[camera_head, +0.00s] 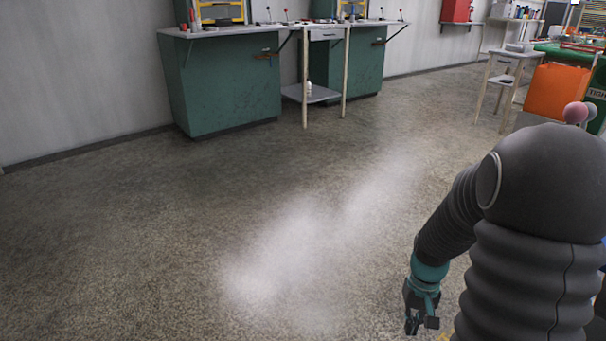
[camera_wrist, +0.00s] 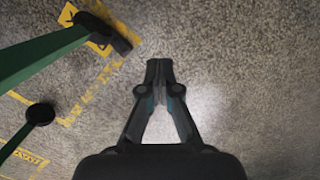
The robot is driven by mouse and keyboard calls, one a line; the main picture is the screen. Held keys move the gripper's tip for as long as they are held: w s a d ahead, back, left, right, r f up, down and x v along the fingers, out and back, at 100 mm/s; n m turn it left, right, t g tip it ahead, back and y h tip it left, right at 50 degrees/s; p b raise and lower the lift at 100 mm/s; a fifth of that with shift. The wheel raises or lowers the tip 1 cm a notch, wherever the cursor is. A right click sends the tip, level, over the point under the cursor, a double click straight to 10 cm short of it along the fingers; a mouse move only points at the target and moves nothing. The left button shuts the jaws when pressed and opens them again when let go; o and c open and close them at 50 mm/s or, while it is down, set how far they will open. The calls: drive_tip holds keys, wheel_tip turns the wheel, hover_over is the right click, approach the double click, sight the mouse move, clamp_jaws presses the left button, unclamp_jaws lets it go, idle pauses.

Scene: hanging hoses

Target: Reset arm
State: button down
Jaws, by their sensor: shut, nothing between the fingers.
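My gripper (camera_head: 422,322) hangs low at the bottom right of the head view, at the end of my dark, ribbed arm. In the wrist view my gripper (camera_wrist: 159,66) points up the picture over the speckled floor. Its two fingers meet at the tips, and nothing shows between them. The hanging hoses cannot be made out in either view.
Green workbenches (camera_head: 225,85) stand along the back wall, with a small shelf table (camera_head: 327,34) between them. An orange panel (camera_head: 557,92) is at right. The speckled floor (camera_head: 200,220) is clear at left and middle. Green legs (camera_wrist: 45,55) stand near yellow floor markings (camera_wrist: 95,88).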

drive_tip(key=s+a+r+t+p, duration=0.1)
drive_tip(key=s+a+r+t, duration=0.1)
drive_tip(key=r, duration=0.7)
drive_tip(key=s+a+r+t+p, duration=0.2)
drive_tip(key=s+r, duration=0.4)
drive_tip(key=r, duration=0.4)
drive_tip(key=s+a+r+n+t+p, duration=0.1)
drive_tip(key=s+a+r+t, duration=0.2)
drive_tip(key=r, duration=0.7)
drive_tip(key=shift+s+a+p, duration=0.4)
drive_tip(key=shift+s+a, duration=0.35)
drive_tip(key=shift+a, duration=0.5)
